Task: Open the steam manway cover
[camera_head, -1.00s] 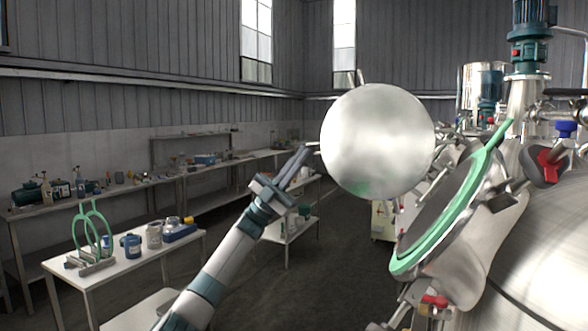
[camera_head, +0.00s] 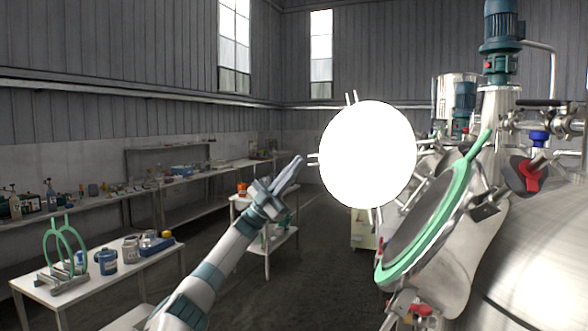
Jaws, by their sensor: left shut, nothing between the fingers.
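The round manway cover (camera_head: 367,155) is a bright white disc in the middle of the view, with thin bolts sticking out around its rim. It stands swung away from the manway opening (camera_head: 425,220), whose tilted ring has a green gasket (camera_head: 465,190). How the cover is hinged is hidden behind it. My left gripper (camera_head: 297,164) points up and right, to the left of the cover. Its fingers are shut and empty, apart from the cover in the picture. My right gripper is not in view.
The steel tank (camera_head: 535,255) fills the right, with a red-handled clamp (camera_head: 528,175) and a blue-green motor (camera_head: 502,28). A white table (camera_head: 125,277) with jars and green rings stands at left. Benches line the wall. Dark floor (camera_head: 320,275) is clear between.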

